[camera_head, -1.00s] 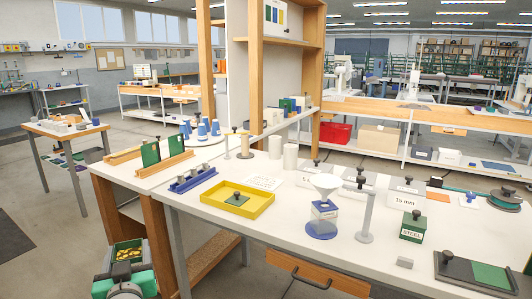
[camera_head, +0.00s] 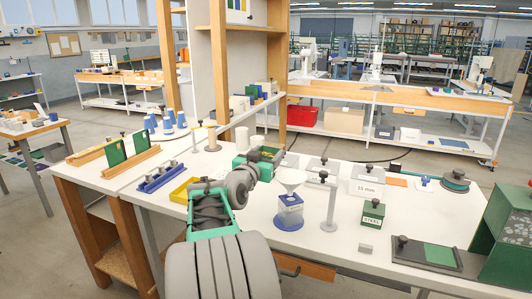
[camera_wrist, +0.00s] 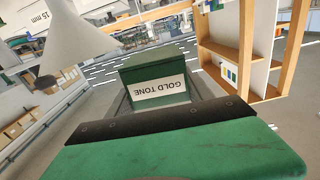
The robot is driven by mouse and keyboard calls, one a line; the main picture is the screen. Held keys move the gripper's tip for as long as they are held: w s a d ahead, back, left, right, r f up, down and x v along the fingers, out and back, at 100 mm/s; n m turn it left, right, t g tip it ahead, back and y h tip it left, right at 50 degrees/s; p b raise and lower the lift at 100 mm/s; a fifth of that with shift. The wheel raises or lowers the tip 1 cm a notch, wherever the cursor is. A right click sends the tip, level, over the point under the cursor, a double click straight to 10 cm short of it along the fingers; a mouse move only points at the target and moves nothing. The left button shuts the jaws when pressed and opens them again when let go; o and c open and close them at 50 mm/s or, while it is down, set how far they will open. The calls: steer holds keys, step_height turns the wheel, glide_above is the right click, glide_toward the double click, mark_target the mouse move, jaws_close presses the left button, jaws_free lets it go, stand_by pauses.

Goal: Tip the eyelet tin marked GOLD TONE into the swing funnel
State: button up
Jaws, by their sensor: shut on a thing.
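The green tin marked GOLD TONE (camera_wrist: 160,82) is held in my gripper (camera_head: 252,160); its label appears upside down in the wrist view. In the head view the tin (camera_head: 269,152) is small and partly hidden by my gripper, just behind and left of the white swing funnel (camera_head: 291,178). The funnel also shows large at the upper left of the wrist view (camera_wrist: 68,38), apart from the tin. The funnel sits above a clear container with a blue base (camera_head: 290,213), beside a grey post (camera_head: 330,205). The tin's contents are hidden now.
A green STEEL tin (camera_head: 373,213) stands right of the post, near a small grey block (camera_head: 366,248). My arm partly hides the yellow tray (camera_head: 181,190). A blue rack (camera_head: 160,180) lies left.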

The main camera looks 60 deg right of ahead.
steer(key=shift+s+f+m+b, duration=0.25)
steer(key=shift+m+b, duration=0.2)
steer(key=shift+m, duration=0.25)
steer(key=s+m, duration=0.1)
steer(key=m, duration=0.1)
steer(key=s+m+b, duration=0.1)
steer(key=m, duration=0.1)
steer(key=s+m, duration=0.1)
steer(key=m, duration=0.1)
steer(key=shift+d+b, duration=0.2)
steer(key=shift+b, duration=0.15)
steer(key=shift+s+r+m, duration=0.15)
steer(key=shift+s+m, duration=0.15)
steer(key=shift+m, duration=0.7)
steer(key=m, duration=0.1)
steer(key=s+m, duration=0.1)
steer(key=m, duration=0.1)
steer(key=shift+s+d+f, duration=0.1)
steer(key=shift+d+f, duration=0.05)
steer(key=shift+f, duration=0.15)
steer(key=m+b, duration=0.1)
steer(key=b, duration=0.2)
steer(key=s+m+b, duration=0.1)
steer(key=m+b, duration=0.1)
steer(key=b, duration=0.1)
steer(key=shift+d, duration=0.1)
steer(key=shift+s+r+m+b, duration=0.1)
steer(key=shift+r+m+b, duration=0.05)
steer(key=shift+m+b, duration=0.55)
steer(key=shift+r, duration=0.2)
